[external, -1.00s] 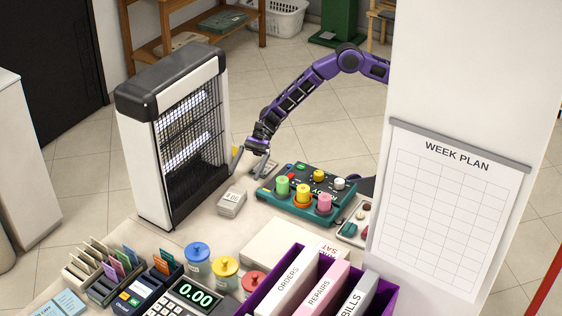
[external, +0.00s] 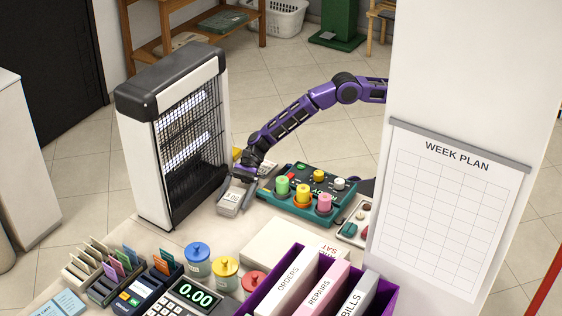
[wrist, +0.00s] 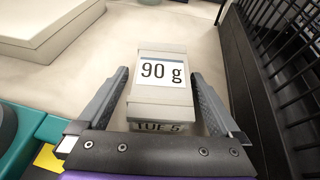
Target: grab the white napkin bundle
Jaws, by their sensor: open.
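The white napkin bundle (external: 229,204) is a small off-white block on the counter, between the black-fronted heater and the teal tray. In the wrist view the bundle (wrist: 160,97) carries a label reading "90 g" on top and "TUE 5" on its near side. My gripper (external: 240,186) is low over its back part in the external view. In the wrist view my gripper (wrist: 160,74) is open, with one finger on each side of the bundle. The near lower part of the bundle is partly hidden by the gripper's body.
The tall heater (external: 187,133) stands close on the left, its dark grille (wrist: 266,75) near my right finger in the wrist view. The teal tray (external: 281,204) with coloured spools is close on the right. A flat white box (external: 277,243) lies in front, with bare counter between.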

